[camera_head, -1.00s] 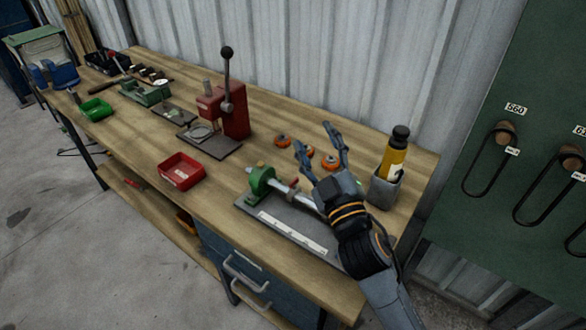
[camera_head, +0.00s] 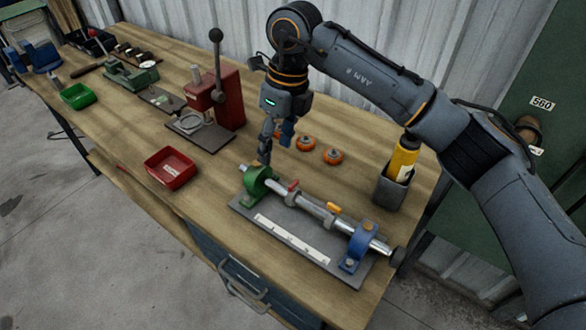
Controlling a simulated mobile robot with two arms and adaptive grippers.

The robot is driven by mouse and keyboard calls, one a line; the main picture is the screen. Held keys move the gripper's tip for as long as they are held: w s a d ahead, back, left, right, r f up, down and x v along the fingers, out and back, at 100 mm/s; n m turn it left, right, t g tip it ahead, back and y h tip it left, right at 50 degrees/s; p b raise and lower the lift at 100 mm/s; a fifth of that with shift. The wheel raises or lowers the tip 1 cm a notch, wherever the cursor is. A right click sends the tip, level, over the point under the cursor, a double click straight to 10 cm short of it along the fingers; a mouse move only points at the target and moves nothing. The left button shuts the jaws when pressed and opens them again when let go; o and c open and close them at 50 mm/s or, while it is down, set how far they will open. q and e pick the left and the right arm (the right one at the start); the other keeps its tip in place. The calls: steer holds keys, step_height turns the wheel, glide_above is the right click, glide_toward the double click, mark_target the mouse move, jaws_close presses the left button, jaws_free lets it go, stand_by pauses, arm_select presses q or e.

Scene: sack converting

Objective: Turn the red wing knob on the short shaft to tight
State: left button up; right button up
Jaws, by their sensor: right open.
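The red wing knob (camera_head: 293,185) is on a grey collar on the short steel shaft (camera_head: 311,202), just right of the green bearing block (camera_head: 259,183). An orange-yellow knob (camera_head: 333,207) is on another collar farther right, before the blue bearing block (camera_head: 358,243). My right gripper (camera_head: 275,150) points down, open and empty, above the bench behind the green block. It is apart from the red knob, up and left of it in the picture. My left gripper is out of view.
The shaft stands on a grey plate (camera_head: 244,207) with a white scale strip. Several orange wheels (camera_head: 307,144) lie behind it. A holder (camera_head: 392,191) with a yellow bottle stands at right. A red lever press (camera_head: 224,97) and red tray (camera_head: 171,167) are at left.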

mark_target(294, 183)
steer(key=shift+h, duration=0.9)
steer(key=d+f+p, duration=0.1)
steer(key=f, duration=0.2)
steer(key=w+d+f+p, duration=0.1)
steer(key=f, duration=0.3)
steer(key=d+f+p, duration=0.1)
steer(key=f+p, duration=0.1)
steer(key=f, duration=0.1)
steer(key=shift+w+d+f, duration=0.15)
steer(key=shift+w+f, duration=0.05)
steer(key=shift+f, duration=0.95)
steer(key=shift+t, duration=0.3)
jaws_close()
